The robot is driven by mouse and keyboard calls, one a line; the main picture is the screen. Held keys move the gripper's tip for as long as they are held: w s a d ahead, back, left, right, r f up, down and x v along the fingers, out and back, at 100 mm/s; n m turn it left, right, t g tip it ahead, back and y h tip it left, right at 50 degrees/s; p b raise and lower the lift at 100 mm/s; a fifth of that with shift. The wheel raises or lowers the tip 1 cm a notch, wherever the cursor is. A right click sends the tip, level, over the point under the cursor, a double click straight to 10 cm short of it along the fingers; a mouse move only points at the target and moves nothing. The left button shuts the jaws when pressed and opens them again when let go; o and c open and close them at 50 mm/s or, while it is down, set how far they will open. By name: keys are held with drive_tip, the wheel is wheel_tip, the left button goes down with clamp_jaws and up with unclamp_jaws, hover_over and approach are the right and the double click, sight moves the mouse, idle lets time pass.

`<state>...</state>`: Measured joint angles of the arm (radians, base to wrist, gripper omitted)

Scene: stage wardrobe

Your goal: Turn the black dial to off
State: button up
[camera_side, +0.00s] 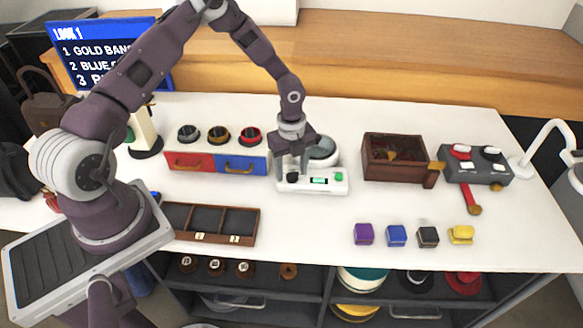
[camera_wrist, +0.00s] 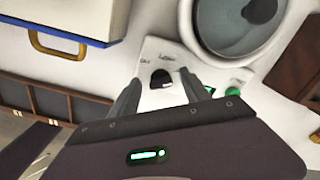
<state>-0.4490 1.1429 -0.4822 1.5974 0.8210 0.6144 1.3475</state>
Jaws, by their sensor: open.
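The black dial (camera_wrist: 161,79) sits on the sloped front of a white device (camera_side: 325,187) with a round bowl (camera_side: 322,150) on top. In the wrist view, small markings are printed behind the dial, too blurred to read surely. My gripper (camera_wrist: 165,88) is open, with one finger on each side of the dial; I cannot tell whether either touches it. In the side view my gripper (camera_side: 292,172) is right above the dial (camera_side: 293,178). A green button (camera_side: 339,177) and a lit green display (camera_side: 319,181) are to the dial's right.
A red and blue drawer unit (camera_side: 215,163) with several round items on top stands left of the device. A brown wooden box (camera_side: 395,157) and a grey control box (camera_side: 476,164) stand right. Several coloured blocks (camera_side: 397,236) lie in front. A compartment tray (camera_side: 209,223) is front left.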

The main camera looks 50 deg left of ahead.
clamp_jaws()
drive_tip(key=shift+n, duration=0.3)
drive_tip(key=n, duration=0.5)
drive_tip(key=shift+s+n, duration=0.1)
drive_tip(key=shift+n, duration=0.3)
drive_tip(key=n, duration=0.5)
drive_tip(key=shift+s+d, duration=0.1)
drive_tip(key=n, duration=0.6)
drive_tip(key=shift+d+r+n, duration=0.1)
drive_tip(key=shift+d+n, duration=0.05)
drive_tip(key=shift+n, duration=0.25)
drive_tip(key=shift+d+n, duration=0.1)
drive_tip(key=shift+n, duration=2.8)
